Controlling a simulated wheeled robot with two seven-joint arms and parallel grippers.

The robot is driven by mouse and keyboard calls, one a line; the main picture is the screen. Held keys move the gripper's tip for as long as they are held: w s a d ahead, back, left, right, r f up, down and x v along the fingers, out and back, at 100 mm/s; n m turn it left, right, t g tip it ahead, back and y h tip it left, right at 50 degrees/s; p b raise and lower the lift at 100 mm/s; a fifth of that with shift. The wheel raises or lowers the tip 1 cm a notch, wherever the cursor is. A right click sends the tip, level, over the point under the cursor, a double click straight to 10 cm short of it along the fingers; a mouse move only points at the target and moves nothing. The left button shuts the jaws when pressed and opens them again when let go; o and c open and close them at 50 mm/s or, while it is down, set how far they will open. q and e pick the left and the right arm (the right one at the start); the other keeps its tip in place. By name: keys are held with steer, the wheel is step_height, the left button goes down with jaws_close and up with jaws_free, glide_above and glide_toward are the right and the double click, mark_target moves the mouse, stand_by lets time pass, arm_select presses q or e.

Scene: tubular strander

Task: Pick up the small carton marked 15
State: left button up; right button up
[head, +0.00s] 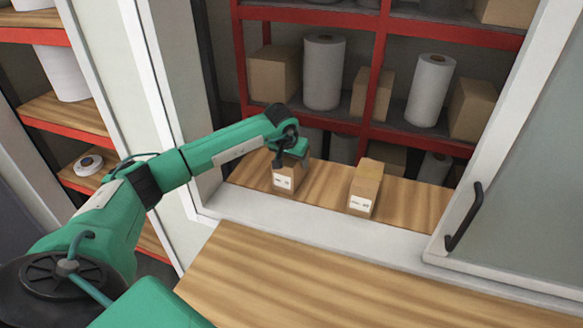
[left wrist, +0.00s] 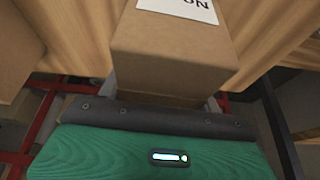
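Two small brown cartons with white labels are on a wooden ledge beyond the window opening. The left carton (head: 287,180) is under my left gripper (head: 292,153); the right carton (head: 365,187) stands apart from it. In the left wrist view the carton (left wrist: 170,55) is between the two fingers of my left gripper (left wrist: 162,98), one close at each side. I cannot tell whether they press on it. Its label shows upside down and is cut off, so no number is readable. The head view labels are too small to read. My right gripper is not in view.
A red-framed shelf (head: 305,14) with cartons and white rolls stands behind the ledge (head: 325,187). A white frame sill (head: 290,227) lies before it, and a glazed panel with a black handle (head: 464,217) is at right. The wooden top (head: 330,285) in front is clear.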

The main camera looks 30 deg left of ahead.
arm_select(q)
steer(key=c, duration=0.7)
steer(key=shift+r, duration=0.15)
